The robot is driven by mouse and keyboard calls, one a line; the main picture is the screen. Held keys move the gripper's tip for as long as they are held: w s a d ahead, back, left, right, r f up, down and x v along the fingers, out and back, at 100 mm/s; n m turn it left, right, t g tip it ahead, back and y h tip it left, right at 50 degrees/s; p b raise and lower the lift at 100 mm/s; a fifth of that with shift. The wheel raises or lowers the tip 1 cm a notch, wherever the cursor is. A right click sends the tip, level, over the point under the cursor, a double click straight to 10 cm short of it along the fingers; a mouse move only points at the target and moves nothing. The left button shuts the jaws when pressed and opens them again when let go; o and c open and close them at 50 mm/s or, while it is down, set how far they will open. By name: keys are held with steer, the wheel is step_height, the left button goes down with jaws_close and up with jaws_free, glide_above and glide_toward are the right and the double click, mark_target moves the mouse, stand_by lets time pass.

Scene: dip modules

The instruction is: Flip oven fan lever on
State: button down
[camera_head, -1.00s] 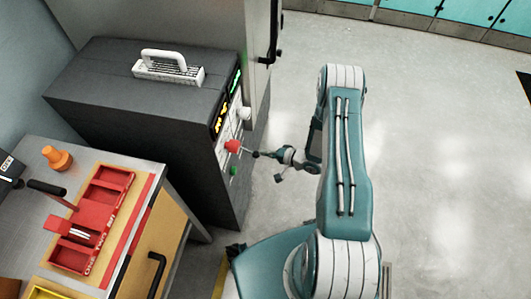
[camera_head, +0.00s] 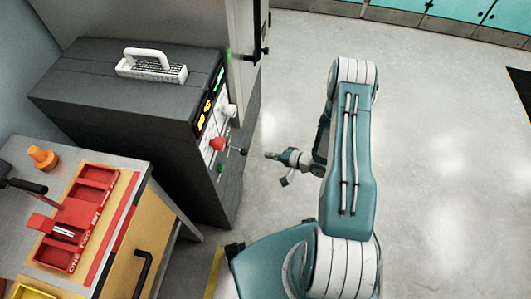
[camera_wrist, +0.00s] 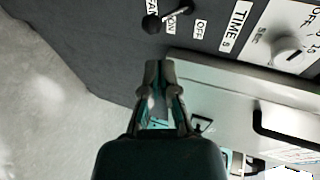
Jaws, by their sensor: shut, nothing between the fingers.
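The oven fan lever is a thin metal rod with a black ball end (camera_wrist: 151,23), at the top of the wrist view. It tilts out to the left, its ball beyond the "ON" label (camera_wrist: 171,27) and on the far side from the "OFF" label (camera_wrist: 200,28). In the head view its black ball (camera_head: 243,151) sticks out from the front panel of the dark oven (camera_head: 140,105). My gripper (camera_head: 270,156) is right of the ball, with a small gap. In the wrist view my gripper (camera_wrist: 160,66) is shut and empty, below the lever.
A red knob (camera_head: 217,143) and a white knob (camera_head: 229,111) sit on the oven panel by the lever. A white handle (camera_head: 150,62) is on the oven top. A cart with a red tray (camera_head: 100,175) stands at the left. Open floor lies to the right.

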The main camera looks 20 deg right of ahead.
steer(key=s+d+r, duration=0.1)
steer(key=s+d, duration=0.3)
steer(key=d, duration=0.2)
steer(key=w+d+r+n+h, duration=0.45)
steer(key=w+r+h, duration=0.25)
steer(key=w+r, duration=0.45)
step_height(320, 180, up, 16)
steer(key=s+d+h, duration=0.1)
steer(key=s+h, duration=0.1)
steer(key=h, duration=0.2)
steer(key=s+a+r+g+h, duration=0.2)
steer(key=s+a+r, duration=0.3)
steer(key=s+r, duration=0.6)
steer(key=s+a+r+n+g+y, duration=0.1)
steer(key=s+a+r, duration=0.2)
steer(key=s, duration=0.4)
steer(key=s+a+r+n+y, duration=0.1)
steer(key=s+a+r+n, duration=0.1)
steer(key=s+a, duration=0.4)
steer(key=shift+s+a+r+g+y, duration=0.3)
steer(key=shift+s+r+g, duration=0.1)
steer(key=shift+s+r, duration=0.35)
